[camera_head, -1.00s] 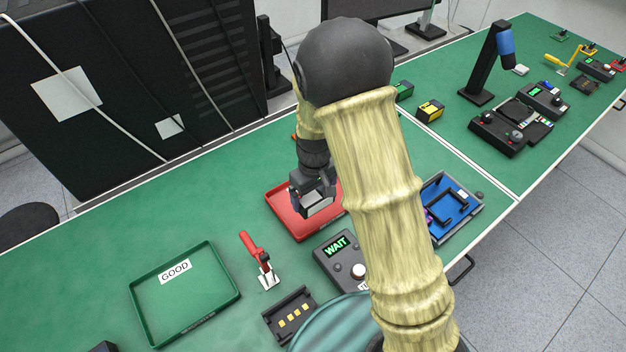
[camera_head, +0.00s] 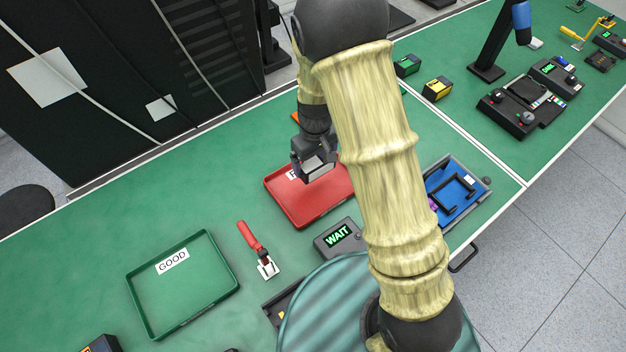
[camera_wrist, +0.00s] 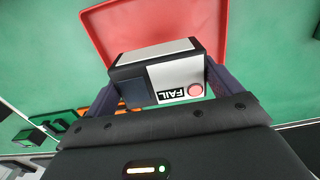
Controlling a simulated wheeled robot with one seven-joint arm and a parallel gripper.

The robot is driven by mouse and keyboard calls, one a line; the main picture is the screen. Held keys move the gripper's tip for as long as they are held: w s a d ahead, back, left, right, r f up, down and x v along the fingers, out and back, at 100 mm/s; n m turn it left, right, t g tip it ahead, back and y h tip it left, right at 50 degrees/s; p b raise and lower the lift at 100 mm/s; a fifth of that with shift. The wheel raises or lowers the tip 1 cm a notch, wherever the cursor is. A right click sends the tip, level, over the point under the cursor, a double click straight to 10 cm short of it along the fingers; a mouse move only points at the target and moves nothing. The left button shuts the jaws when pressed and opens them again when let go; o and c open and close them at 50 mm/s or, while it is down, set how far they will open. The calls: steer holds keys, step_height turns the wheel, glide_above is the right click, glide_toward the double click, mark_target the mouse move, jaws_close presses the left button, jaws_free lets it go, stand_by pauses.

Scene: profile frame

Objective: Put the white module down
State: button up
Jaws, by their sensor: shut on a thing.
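My gripper (camera_head: 316,168) is shut on the white module (camera_head: 319,165) above the back part of the red tray (camera_head: 310,209). In the wrist view, the white module (camera_wrist: 158,50) sits between the two fingers of my gripper (camera_wrist: 170,88). It has a pale top, dark edges, a dark square panel, and a white face with a black "FAIL" mark, upside down, and a pink-red round spot. The red tray (camera_wrist: 115,30) lies beyond it. Whether the module touches the tray floor cannot be told. The tray's label is partly hidden behind my gripper.
A green tray marked GOOD (camera_head: 185,310) lies to the left. A red-handled clamp (camera_head: 258,250) and a box reading WAIT (camera_head: 338,237) stand in front of the red tray. A blue fixture (camera_head: 455,195) is at right, partly behind my arm.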

mark_target(314, 168)
step_height(314, 168, down, 4)
steer(key=shift+a+f+p, duration=0.1)
steer(key=shift+p, duration=0.3)
steer(key=shift+w+a+f, duration=0.1)
steer(key=shift+w+f, duration=0.05)
steer(key=shift+f, duration=0.05)
steer(key=shift+f+p, duration=0.55)
steer(key=shift+f, duration=1.5)
steer(key=shift+f, duration=0.2)
steer(key=o, duration=0.8)
